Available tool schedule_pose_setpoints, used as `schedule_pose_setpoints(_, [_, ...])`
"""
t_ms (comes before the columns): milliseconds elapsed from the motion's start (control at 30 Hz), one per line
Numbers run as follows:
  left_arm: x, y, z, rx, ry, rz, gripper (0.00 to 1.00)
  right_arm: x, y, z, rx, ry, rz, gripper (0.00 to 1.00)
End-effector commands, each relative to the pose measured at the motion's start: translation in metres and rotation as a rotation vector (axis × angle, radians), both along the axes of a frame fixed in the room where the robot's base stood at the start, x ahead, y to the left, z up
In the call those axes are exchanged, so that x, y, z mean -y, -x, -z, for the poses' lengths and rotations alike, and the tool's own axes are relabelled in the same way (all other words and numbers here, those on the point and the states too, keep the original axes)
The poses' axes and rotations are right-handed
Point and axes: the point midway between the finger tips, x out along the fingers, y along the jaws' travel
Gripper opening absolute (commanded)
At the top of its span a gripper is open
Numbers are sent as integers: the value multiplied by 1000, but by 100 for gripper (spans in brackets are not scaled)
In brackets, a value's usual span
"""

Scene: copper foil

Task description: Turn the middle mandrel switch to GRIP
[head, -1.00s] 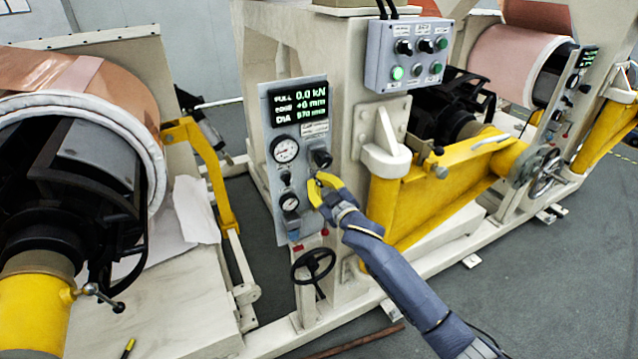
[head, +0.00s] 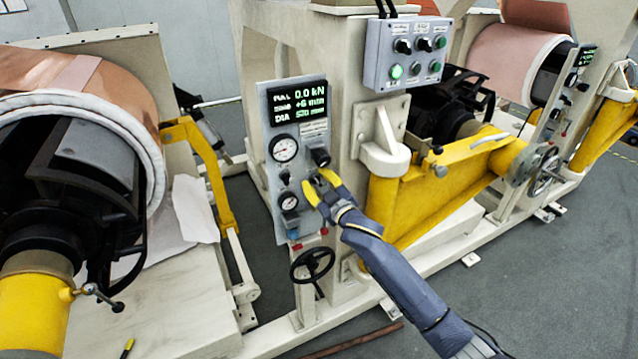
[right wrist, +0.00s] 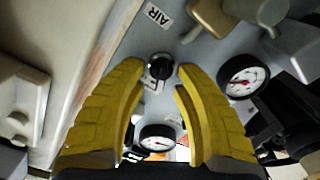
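The middle machine's grey control panel (head: 267,193) stands upright in the head view, with a lit display, gauges and black knobs. My right gripper (head: 316,182) is at the panel's right side, below a black knob (head: 320,157). In the right wrist view, the yellow fingers of this gripper (right wrist: 160,75) are open. A black rotary switch (right wrist: 160,66) with a pale mark shows between the fingertips, with a gap visible on each side. Its lettering is too small to read, so I cannot tell its setting. My left gripper is out of view.
A red-needled gauge (right wrist: 243,76) is right of the fingers, and another gauge (right wrist: 157,138) shows between them. A push-button box (head: 408,54) hangs above right. A black handwheel (head: 312,264) sits below the panel. A yellow arm (head: 440,200) extends to the right.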

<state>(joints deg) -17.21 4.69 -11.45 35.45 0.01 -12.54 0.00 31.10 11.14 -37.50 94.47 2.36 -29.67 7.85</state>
Motion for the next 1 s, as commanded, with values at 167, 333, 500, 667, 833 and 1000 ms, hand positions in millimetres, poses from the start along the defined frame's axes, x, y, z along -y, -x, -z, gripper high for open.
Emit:
schedule_pose_setpoints(167, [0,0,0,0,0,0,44,6,11,2,-2,0,0,30])
schedule_pose_setpoints(333, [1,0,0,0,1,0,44,18,35,2,-1,0,1,30])
schedule_pose_setpoints(500, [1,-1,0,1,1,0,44,32,62,2,-2,0,0,30])
schedule_pose_setpoints(667, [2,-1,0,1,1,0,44,42,83,0,0,-1,-1,30])
schedule_pose_setpoints(833, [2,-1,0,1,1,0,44,51,98,0,1,0,-1,30])
schedule_pose_setpoints(1000, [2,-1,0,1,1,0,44,54,105,0,2,-1,-1,30])
